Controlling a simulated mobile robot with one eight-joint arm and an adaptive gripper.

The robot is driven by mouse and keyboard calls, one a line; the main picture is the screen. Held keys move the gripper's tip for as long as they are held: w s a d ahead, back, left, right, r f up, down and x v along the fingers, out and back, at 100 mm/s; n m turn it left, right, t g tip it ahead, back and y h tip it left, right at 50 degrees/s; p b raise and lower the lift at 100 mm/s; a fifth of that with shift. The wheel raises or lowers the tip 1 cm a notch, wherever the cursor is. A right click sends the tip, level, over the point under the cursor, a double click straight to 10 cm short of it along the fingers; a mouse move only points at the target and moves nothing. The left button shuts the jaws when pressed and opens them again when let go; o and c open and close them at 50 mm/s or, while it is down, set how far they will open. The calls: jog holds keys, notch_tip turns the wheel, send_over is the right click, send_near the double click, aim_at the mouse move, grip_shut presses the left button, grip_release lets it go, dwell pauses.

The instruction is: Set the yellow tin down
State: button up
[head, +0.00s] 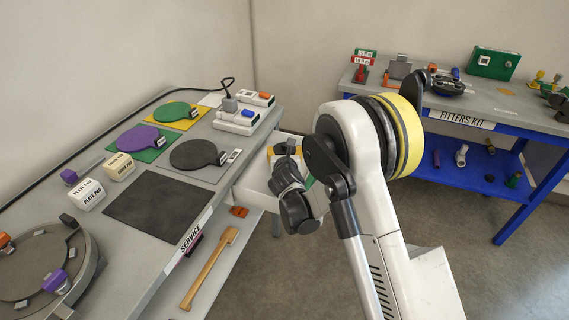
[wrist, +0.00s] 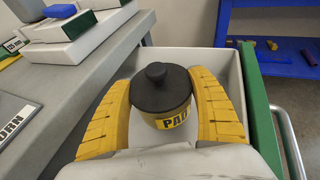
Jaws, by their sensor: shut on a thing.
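The tin is over or inside a white open drawer or bin (wrist: 226,62) beside the grey bench. I cannot tell whether its base touches the bottom. In the head view my wrist mostly hides the gripper and tin, above the white drawer (head: 252,190).
The grey service bench (head: 158,255) holds a dark square mat (head: 157,207), coloured pads and white boxes with switches (head: 238,121). A green rail (wrist: 262,115) runs along the bin's right side. A blue fitters' cart (head: 470,170) stands at right, with open floor between.

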notch_tip(320, 180, down, 4)
jog(key=shift+f+b, duration=0.1)
jog(key=shift+b, duration=1)
jog(key=shift+r, duration=0.2)
jog(key=shift+f, duration=0.1)
jog(key=o, duration=1.2)
jog(key=shift+o, duration=0.2)
